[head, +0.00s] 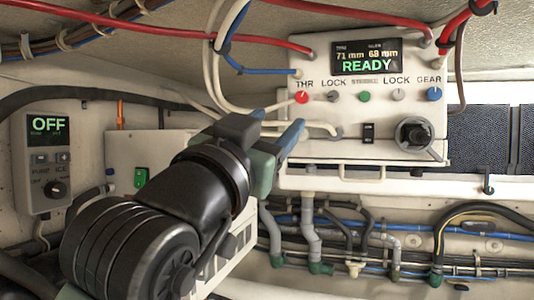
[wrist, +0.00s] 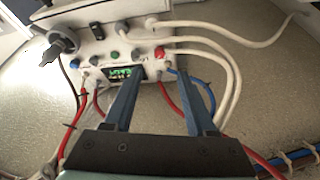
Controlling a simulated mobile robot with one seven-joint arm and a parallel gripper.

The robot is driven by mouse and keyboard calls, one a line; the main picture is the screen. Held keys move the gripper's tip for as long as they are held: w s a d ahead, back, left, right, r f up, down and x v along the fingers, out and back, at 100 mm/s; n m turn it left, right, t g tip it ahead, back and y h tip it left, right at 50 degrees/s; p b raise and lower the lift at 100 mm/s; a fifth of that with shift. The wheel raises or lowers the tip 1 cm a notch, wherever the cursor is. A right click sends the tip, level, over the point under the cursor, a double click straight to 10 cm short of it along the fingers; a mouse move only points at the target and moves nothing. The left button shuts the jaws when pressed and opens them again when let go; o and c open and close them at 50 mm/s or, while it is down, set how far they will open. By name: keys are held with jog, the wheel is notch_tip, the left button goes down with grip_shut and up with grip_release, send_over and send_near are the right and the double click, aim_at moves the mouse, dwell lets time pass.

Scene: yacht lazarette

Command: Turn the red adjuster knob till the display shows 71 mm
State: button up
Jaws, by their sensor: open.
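The red adjuster knob (head: 302,97) sits at the left end of a row of knobs on a white control box, under the label THR. It also shows in the wrist view (wrist: 159,53). The display (head: 367,58) above the row reads 71 mm on the left, 68 mm on the right, and READY below. In the wrist view the display (wrist: 122,76) is upside down and partly hidden by a finger. My gripper (head: 277,125) is open and empty, below and left of the red knob. In the wrist view the red knob appears beyond the gap between my fingertips (wrist: 158,74), apart from them.
Two grey lock knobs (head: 333,96) (head: 398,95), a green button (head: 364,97) and a blue GEAR knob (head: 434,94) share the row. A black rotary knob (head: 414,134) is below. White, red and blue cables loop close around the red knob. A panel reading OFF (head: 47,124) is at left.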

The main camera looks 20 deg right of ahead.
jog(key=shift+v, duration=1.15)
jog(key=s+a+f+n+t+y, duration=0.1)
jog(key=s+a+n+t+y, duration=0.9)
jog(key=y, duration=0.4)
jog(key=shift+s+a+f+n, duration=0.2)
jog(key=shift+s+a+n, duration=0.35)
jog(key=shift+s, duration=0.5)
jog(key=shift+d, duration=0.1)
jog(key=shift+c, duration=0.2)
dwell(0.8)
